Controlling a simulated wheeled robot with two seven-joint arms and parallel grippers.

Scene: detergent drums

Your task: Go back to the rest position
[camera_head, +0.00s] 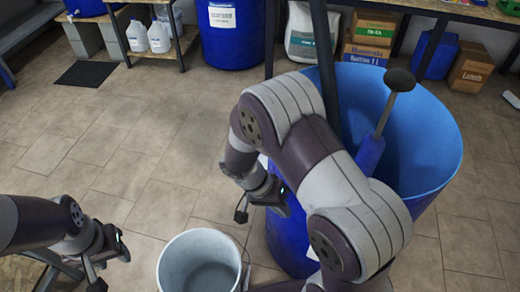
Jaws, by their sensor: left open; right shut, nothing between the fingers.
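My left gripper (111,270) is at the lower left, open and empty above the floor, to the left of a grey bucket. My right arm comes up from the bottom right and bends over in front of the open blue drum (430,150). My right gripper (262,203) points down beside the drum's left side, above and to the right of the bucket. It is shut with nothing seen in it, and its fingers are partly hidden against the dark drum wall.
The grey bucket (200,262) looks empty. A tool with a round dark head (399,80) and blue handle leans in the drum, partly behind my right arm. A closed blue drum (231,35), jugs (159,37) and boxes (371,35) stand at the back.

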